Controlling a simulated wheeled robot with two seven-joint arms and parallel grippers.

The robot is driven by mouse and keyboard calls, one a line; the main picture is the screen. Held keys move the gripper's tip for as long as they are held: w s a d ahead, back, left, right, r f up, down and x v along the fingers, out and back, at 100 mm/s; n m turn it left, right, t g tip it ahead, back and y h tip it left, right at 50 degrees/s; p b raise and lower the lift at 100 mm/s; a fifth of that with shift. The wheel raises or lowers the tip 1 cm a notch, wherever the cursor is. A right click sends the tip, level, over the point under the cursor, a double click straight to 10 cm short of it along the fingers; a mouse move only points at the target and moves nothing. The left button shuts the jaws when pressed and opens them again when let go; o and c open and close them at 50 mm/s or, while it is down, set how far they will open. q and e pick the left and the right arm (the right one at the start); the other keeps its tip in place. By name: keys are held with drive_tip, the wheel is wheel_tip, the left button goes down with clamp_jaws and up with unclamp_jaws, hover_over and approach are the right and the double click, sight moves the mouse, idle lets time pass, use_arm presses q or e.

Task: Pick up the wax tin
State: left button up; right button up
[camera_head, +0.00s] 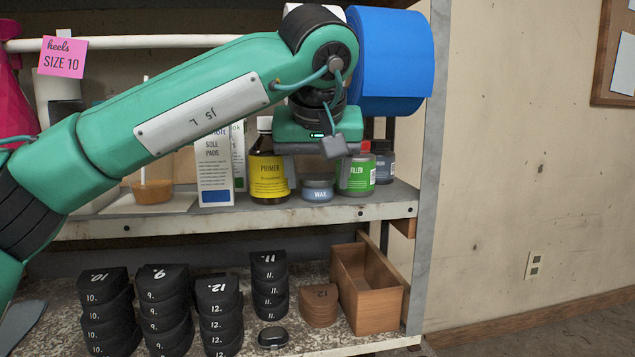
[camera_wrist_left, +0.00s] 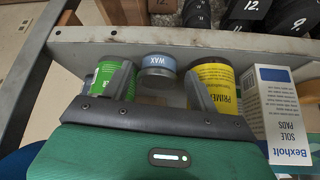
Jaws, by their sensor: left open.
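The wax tin (camera_head: 317,189) is a small, low, grey-blue round tin labelled WAX. It stands on the middle shelf between the yellow primer bottle (camera_head: 268,174) and the green filler bottle (camera_head: 356,172). In the left wrist view the tin (camera_wrist_left: 158,68) lies ahead of my left gripper (camera_wrist_left: 162,88), between the lines of its two fingers. The fingers are spread, with nothing held. In the head view my left gripper (camera_head: 335,147) is just above the tin and hides part of what stands behind it. My right gripper is not in view.
A Bexholt sole pads box (camera_head: 214,175) stands left of the primer, and a dark bottle (camera_head: 383,162) right of the filler. A blue roll (camera_head: 390,60) is close above. Below are stacked black heels (camera_head: 270,285) and an open wooden box (camera_head: 367,290).

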sight(317, 177)
use_arm(q)
drive_tip(key=w+p, duration=0.1)
drive_tip(key=w, duration=0.2)
drive_tip(key=shift+f+p, duration=0.35)
drive_tip(key=shift+f, duration=0.2)
drive_tip(key=shift+c, duration=0.5)
drive_tip(key=c, duration=0.5)
drive_tip(key=shift+c, duration=0.2)
